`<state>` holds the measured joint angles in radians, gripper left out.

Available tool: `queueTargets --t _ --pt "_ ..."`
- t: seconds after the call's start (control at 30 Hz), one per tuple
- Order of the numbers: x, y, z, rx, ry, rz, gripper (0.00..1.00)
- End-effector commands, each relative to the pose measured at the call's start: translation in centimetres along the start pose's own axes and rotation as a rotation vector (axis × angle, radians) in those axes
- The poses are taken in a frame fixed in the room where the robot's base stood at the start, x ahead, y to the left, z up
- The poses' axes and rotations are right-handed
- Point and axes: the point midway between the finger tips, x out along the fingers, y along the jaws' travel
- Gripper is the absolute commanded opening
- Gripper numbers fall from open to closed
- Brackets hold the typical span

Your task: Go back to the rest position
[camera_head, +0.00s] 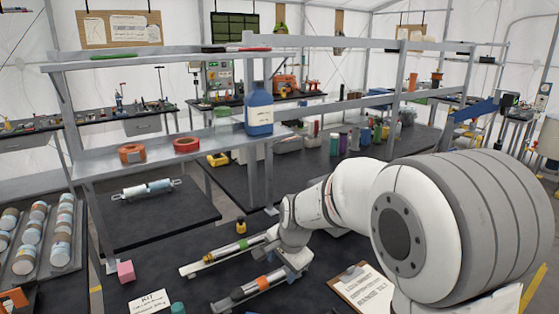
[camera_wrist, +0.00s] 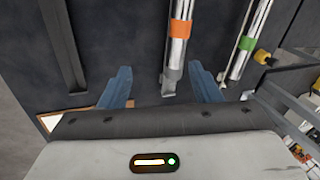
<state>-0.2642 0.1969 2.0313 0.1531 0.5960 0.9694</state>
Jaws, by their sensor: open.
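My gripper (camera_wrist: 160,68) is open in the wrist view, with two blue fingers spread apart and nothing held between them. It is above the dark bench top. The lower end of a silvery tube with an orange band (camera_wrist: 178,40) shows beyond the fingers, nearer the right one. A similar tube with a green band (camera_wrist: 245,45) lies further right. In the head view the orange-banded tube (camera_head: 250,290) and the green-banded tube (camera_head: 233,248) lie in metal holders beside my wrist. My fingers cannot be made out in the head view.
A clipboard (camera_head: 364,288), a white kit card (camera_head: 152,302) and a pink cube (camera_head: 126,271) lie on the bench. A metal shelf (camera_head: 205,146) with a blue bottle (camera_head: 259,110) and two tape rolls stands behind. A tray of cylinders (camera_head: 50,277) is at the left.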

Motion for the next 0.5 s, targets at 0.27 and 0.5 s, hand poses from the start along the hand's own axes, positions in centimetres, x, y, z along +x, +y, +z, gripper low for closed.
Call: queueTargets --t 0.27,0.5 --pt "-8.2 8.8 0.0 -0.317 0.038 0.043 0.57" --pt "-12.7 16.7 1.7 -0.585 0.056 0.1 0.57"
